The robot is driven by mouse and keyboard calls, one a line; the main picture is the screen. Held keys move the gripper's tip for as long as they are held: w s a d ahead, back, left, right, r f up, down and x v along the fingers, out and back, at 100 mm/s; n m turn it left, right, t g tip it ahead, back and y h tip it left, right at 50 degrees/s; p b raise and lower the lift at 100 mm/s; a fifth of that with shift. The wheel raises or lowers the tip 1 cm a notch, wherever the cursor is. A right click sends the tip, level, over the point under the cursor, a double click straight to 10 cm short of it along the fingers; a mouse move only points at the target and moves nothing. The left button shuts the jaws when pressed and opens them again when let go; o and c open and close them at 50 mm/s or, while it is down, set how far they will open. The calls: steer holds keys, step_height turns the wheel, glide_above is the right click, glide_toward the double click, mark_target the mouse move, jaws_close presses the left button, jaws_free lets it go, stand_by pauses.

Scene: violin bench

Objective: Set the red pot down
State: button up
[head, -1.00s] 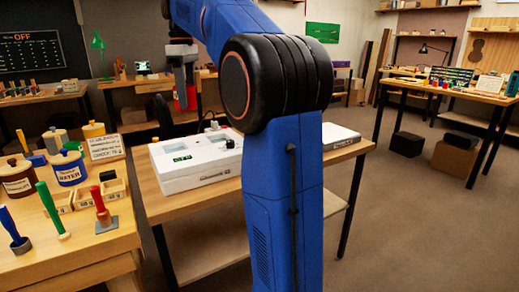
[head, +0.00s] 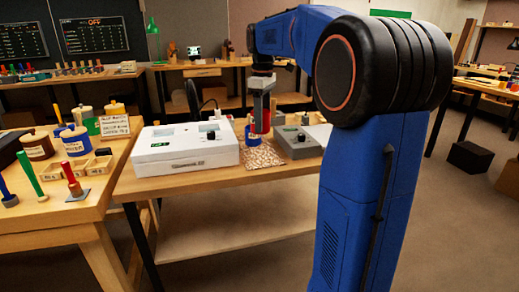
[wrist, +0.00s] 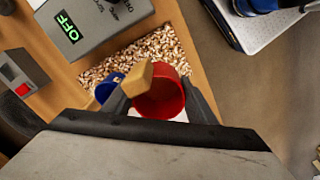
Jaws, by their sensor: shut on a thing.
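My gripper (head: 262,112) is shut on the red pot (head: 262,122), with one finger on each side of it in the wrist view (wrist: 160,98). The pot looks roughly upright. A tan, wooden-looking piece (wrist: 138,80) crosses its rim. In the head view the pot appears a little above the speckled mat (head: 264,159) on the bench; I cannot tell the exact gap. A blue pot (head: 252,138) stands close beside it, partly hidden. In the wrist view, a white patch (wrist: 182,116) shows under the red pot, mostly hidden.
A white device (head: 180,152) stands left of the mat and a grey device (head: 298,143) right of it. The wooden bench's (head: 225,180) front strip is clear. Another table at left holds jars (head: 75,140) and upright tools (head: 30,170).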

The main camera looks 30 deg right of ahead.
step_height(320, 180, down, 10)
steer(key=shift+f, duration=0.1)
stand_by(0.4)
steer(key=shift+f, duration=0.1)
steer(key=o, duration=1.1)
steer(key=shift+c, duration=0.2)
step_height(320, 180, up, 12)
steer(key=shift+r, duration=0.1)
steer(key=s+a+f+m+t, duration=0.1)
steer(key=s+a+f, duration=0.4)
steer(key=s, duration=0.5)
steer(key=s+a+f+m+t, duration=0.2)
steer(key=s+a+f+m, duration=0.2)
steer(key=s+f, duration=0.4)
steer(key=s+a+f+m+t, duration=0.1)
steer(key=s+a+f+m, duration=0.1)
steer(key=s+a+f, duration=0.5)
steer(key=s, duration=0.5)
steer(key=shift+s+m+t, duration=0.15)
steer(key=shift+m+t, duration=0.15)
steer(key=shift+t, duration=0.1)
